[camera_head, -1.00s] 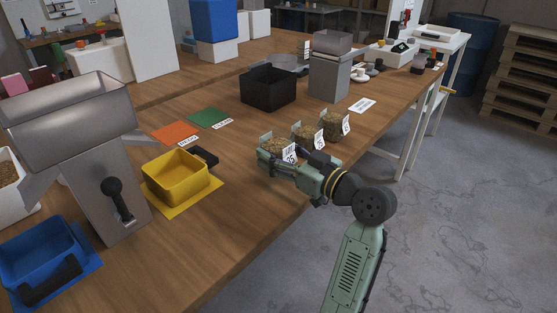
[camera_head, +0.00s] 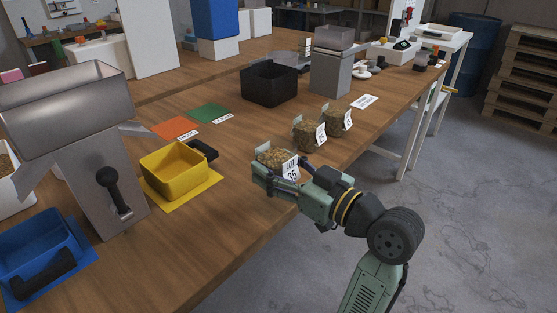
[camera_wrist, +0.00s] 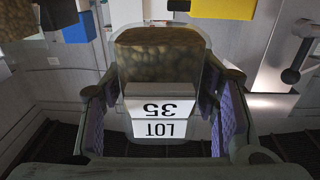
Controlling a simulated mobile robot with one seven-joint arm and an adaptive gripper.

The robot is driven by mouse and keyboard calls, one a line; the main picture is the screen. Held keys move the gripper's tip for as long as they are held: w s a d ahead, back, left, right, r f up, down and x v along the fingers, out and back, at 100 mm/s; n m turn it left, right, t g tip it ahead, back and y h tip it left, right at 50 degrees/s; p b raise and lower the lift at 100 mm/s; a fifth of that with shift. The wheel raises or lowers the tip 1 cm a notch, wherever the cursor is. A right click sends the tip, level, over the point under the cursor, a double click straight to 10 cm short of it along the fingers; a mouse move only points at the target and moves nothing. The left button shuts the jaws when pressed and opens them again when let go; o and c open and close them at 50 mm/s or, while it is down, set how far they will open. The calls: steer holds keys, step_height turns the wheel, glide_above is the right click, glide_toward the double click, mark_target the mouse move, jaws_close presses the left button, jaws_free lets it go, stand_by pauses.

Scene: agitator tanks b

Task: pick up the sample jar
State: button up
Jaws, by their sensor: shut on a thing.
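A clear sample jar (camera_head: 271,156) filled with brownish grains carries a white label reading LOT 35. My gripper (camera_head: 276,176) is shut on it at the near side of the wooden table (camera_head: 235,205). In the wrist view the jar (camera_wrist: 160,60) stands between the two finger pads, its label upside down in the picture. The purple-lined fingers press on its left and right sides. Whether its base touches the table is hidden by the gripper. Two similar jars, a middle one (camera_head: 305,137) and a farther one (camera_head: 335,119), stand apart behind it.
A yellow bin (camera_head: 180,172) on a yellow mat stands to the left, a blue bin (camera_head: 38,245) farther left. A grey hopper machine (camera_head: 95,150) stands between them. Behind are green (camera_head: 208,113) and orange (camera_head: 174,129) mats and a black bin (camera_head: 268,84).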

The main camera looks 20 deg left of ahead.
steer(key=shift+s+d, duration=0.2)
steer(key=shift+s, duration=0.4)
steer(key=shift+s+d+f+b, duration=0.15)
steer(key=shift+s+b, duration=0.15)
steer(key=shift+b, duration=0.3)
steer(key=s+b, duration=0.1)
steer(key=b, duration=0.1)
steer(key=s+b, duration=0.1)
steer(key=shift+s+d+b, duration=0.15)
steer(key=shift+d+b, duration=0.2)
steer(key=shift+b, duration=0.05)
steer(key=shift+d+b, duration=0.1)
steer(key=shift+b, duration=0.8)
steer(key=b, duration=0.3)
steer(key=shift+s+d+r, duration=0.15)
steer(key=shift+s+r, duration=0.1)
steer(key=shift+s, duration=0.15)
steer(key=shift+s+d+r+b, duration=0.2)
steer(key=shift+s+b, duration=0.55)
steer(key=shift+b, duration=1.4)
steer(key=o, duration=0.7)
jaws_close()
